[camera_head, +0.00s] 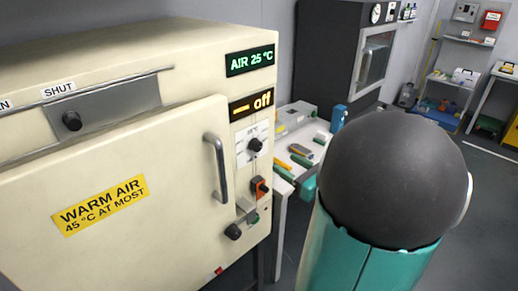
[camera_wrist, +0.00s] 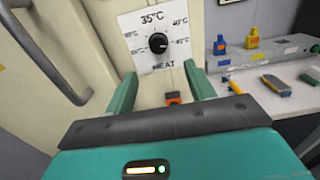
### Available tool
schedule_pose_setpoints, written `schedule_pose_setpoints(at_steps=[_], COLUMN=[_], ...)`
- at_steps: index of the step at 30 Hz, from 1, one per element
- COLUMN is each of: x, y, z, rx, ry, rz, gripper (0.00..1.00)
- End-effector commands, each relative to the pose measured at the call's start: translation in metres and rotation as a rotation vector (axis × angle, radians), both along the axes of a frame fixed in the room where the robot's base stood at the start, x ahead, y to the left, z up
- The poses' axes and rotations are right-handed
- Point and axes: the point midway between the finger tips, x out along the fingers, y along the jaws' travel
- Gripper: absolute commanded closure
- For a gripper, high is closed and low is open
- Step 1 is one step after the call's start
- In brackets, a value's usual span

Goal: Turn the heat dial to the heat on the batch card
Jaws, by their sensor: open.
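The heat dial (camera_wrist: 158,43) is a round black knob on a white plate marked HEAT, with marks including 35 °C at the top and 40 °C at upper right. A small white mark shows on the knob's right side, but its exact setting is too small to read. The dial (camera_head: 255,145) also shows on the cream cabinet's front in the head view. My gripper (camera_wrist: 160,72) is open and empty, its two teal fingers apart below the dial plate in the wrist view, not touching the knob. I cannot make out a batch card.
The cabinet (camera_head: 120,60) displays AIR 25 °C (camera_head: 251,60) and off (camera_head: 251,103). An orange switch (camera_head: 260,188) lies below the dial. The door handle (camera_head: 216,168) stands out at its left. A bench (camera_wrist: 285,105) with tools and small bottles is at the right.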

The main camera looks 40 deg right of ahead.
Motion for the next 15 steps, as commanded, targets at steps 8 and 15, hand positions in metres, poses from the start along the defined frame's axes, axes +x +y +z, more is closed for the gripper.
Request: schedule_pose_setpoints(at_steps=[8, 15], x=[0.056, 0.097], y=[0.005, 0.006], z=[0.0, 0.0], rx=[-0.001, -0.001], ry=[0.001, 0.002], rz=[0.006, 0.005], gripper=[0.46, 0.46])
